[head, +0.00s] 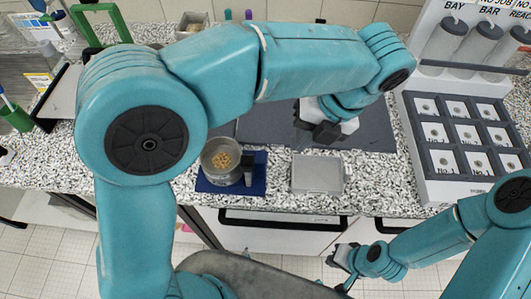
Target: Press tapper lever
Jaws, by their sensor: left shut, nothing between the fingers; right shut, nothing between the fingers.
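No tapper lever can be made out in the head view; my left arm covers much of the bench behind it. My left gripper (321,130) is shut and empty, low over the dark grey mat (374,128) at the middle of the bench. I cannot tell whether it touches anything there. My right gripper (341,266) is shut and empty, in front of the bench's front edge and below the bench top. A metal pan (221,150) with yellowish grains stands on a blue mat (231,189), with a dark upright piece beside it.
A white rack (464,187) with several labelled compartments stands at right, below a board (474,14) with clear tubes. A green frame (118,20) stands at back left. A small box (193,23) is at the back.

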